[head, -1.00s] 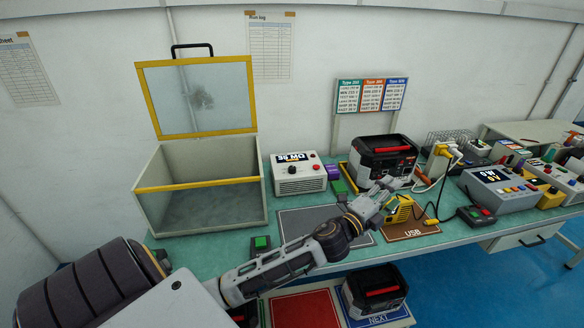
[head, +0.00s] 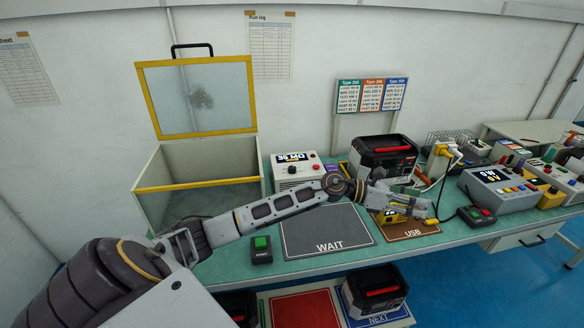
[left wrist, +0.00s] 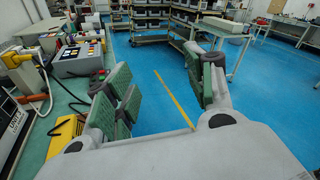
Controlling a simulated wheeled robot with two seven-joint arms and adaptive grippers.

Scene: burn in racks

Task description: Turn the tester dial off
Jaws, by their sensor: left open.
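A white tester box (head: 297,170) with a lit display reading about "35 MΩ" stands on the bench, right of the open-lidded bin. Its dark dial (head: 292,169) is on the front face, with a red button above right. My left arm passes in front of the lower part of the box. My right gripper is not in view.
The bin (head: 197,188) has its framed lid raised. A black-and-red power unit (head: 383,158) stands behind the left forearm. A grey load box (head: 500,190) stands at right. The WAIT mat (head: 325,235) is clear.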

